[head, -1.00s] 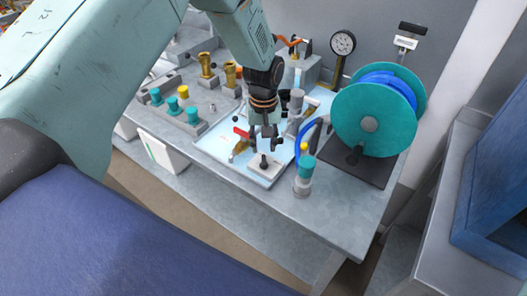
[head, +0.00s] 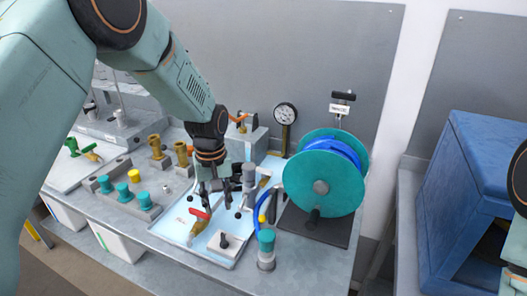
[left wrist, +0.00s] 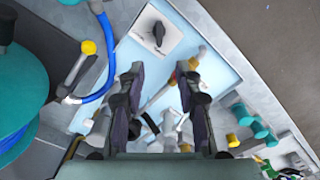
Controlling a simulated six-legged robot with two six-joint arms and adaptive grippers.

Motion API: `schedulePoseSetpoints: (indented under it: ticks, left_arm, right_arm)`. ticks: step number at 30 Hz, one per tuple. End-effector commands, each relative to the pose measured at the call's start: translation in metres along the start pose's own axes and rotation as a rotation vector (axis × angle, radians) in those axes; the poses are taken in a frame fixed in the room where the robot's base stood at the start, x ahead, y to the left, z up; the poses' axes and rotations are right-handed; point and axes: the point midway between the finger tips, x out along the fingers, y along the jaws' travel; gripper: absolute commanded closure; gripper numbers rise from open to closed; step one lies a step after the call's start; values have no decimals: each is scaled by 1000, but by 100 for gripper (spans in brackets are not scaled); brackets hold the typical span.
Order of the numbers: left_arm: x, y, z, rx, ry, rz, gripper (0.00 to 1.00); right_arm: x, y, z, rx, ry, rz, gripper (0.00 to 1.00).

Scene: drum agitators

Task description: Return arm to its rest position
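My left arm reaches in from the left in the head view. Its gripper (head: 220,198) hangs over the pale blue tray (head: 172,232) on the bench. In the left wrist view the two dark fingers of this gripper (left wrist: 162,72) stand apart with nothing held between them. Beyond the fingertips lies a white plate with a black knob (left wrist: 156,36), which also shows in the head view (head: 223,242). A brass valve with a red handle (head: 199,226) lies in the tray close to the gripper. My right gripper is out of view; only a bit of my right arm shows at the right edge.
A teal reel with blue hose (head: 320,188) stands right of the tray, with a gauge (head: 285,115) behind. A teal-capped fitting (head: 266,248) stands at the front. Brass and teal fittings sit on the left. A blue cabinet (head: 482,190) stands at the right.

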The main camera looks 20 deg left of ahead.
Motion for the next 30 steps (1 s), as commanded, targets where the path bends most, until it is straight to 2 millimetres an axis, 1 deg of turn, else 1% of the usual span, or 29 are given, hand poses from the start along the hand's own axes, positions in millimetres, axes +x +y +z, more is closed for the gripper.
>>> schedulePoseSetpoints:
  ticks: [2, 4, 5, 8, 9, 11, 12, 14, 15, 17, 18, 21, 24, 26, 30]
  left_arm:
    - [4, -1, 2, 5, -2, -1, 66]
    - [18, -4, 11, 22, -8, -1, 66]
    - [28, -6, 17, 34, -11, -1, 66]
    - [70, -18, 47, 93, -20, 3, 66]
    - [88, -24, 62, 122, -23, 6, 66]
    - [113, -35, 86, 164, -25, 10, 66]
    - [127, -43, 103, 193, -26, 13, 66]
    - [146, -56, 128, 234, -28, 16, 66]
    - [157, -65, 145, 260, -27, 18, 66]
    - [170, -79, 172, 300, -27, 19, 66]
    - [177, -88, 189, 327, -26, 19, 66]
    - [187, -111, 228, 388, -23, 18, 66]
    - [190, -132, 261, 442, -19, 14, 66]
    - [189, -143, 279, 472, -16, 11, 66]
    - [180, -167, 316, 540, -13, 3, 66]
  right_arm:
    - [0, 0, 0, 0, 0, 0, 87]
    - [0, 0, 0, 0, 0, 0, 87]
    - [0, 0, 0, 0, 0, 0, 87]
    - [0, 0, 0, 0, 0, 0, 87]
    - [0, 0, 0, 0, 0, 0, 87]
    - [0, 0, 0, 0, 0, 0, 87]
    - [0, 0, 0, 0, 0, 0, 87]
    - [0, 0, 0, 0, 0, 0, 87]
    - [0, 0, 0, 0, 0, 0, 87]
    - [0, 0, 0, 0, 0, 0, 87]
    - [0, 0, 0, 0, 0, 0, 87]
    - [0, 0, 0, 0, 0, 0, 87]
    - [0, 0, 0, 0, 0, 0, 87]
    - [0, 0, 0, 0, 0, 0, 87]
    - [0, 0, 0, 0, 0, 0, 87]
